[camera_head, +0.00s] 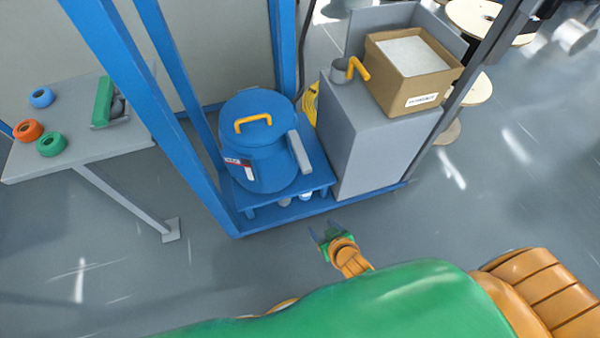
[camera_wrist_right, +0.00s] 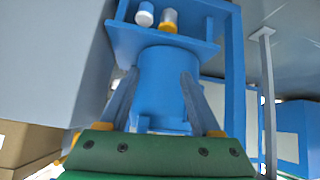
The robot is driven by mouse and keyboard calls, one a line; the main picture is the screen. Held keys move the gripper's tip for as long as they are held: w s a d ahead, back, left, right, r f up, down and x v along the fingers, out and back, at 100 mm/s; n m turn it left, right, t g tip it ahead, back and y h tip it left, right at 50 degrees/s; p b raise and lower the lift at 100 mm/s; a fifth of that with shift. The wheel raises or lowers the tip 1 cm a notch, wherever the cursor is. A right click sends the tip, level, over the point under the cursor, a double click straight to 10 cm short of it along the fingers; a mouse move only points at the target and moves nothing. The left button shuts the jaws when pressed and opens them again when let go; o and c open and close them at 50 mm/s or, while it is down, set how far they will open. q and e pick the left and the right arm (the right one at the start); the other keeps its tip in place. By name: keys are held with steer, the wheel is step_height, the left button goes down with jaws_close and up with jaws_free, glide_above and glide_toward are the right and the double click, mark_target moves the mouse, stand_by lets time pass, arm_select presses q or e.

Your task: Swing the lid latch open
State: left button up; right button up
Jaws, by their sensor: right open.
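A blue drum (camera_head: 268,165) with a blue lid (camera_head: 258,112) and a yellow lid handle (camera_head: 253,122) stands upright on a blue shelf. A grey bar (camera_head: 299,152) stands out at the drum's right side; I cannot tell whether it is the latch. A small white strip (camera_head: 249,172) sits on the drum's front, below a label. My right gripper (camera_head: 322,230) is open and empty, in front of and below the shelf in the head view. In the right wrist view the fingers (camera_wrist_right: 158,78) are apart, with the drum (camera_wrist_right: 165,65) beyond them. My left gripper is out of view.
Blue posts (camera_head: 130,110) and the shelf (camera_head: 308,182) frame the drum. A grey cabinet (camera_head: 352,165) to the right bears a cardboard box (camera_head: 393,90) and a grey cup (camera_head: 338,72). A grey table (camera_head: 130,140) with coloured rings stands left. The front floor is clear.

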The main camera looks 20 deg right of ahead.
steer(key=w+t+b, duration=0.3)
steer(key=w+b, duration=0.4)
steer(key=b, duration=0.1)
steer(key=m+t+b, duration=0.2)
steer(key=t+b, duration=0.4)
steer(key=b, duration=0.3)
glide_toward(303, 160)
steer(key=w+f, duration=0.2)
steer(key=w, duration=0.2)
steer(key=shift+w+r, duration=0.7)
steer(key=shift+w, duration=0.2)
steer(key=w, duration=0.4)
steer(key=shift+w+a+f, duration=0.15)
steer(key=shift+w, duration=0.5)
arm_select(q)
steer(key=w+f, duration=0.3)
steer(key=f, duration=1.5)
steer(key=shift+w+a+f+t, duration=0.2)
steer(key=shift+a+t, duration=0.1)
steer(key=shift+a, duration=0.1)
arm_select(e)
jaws_close()
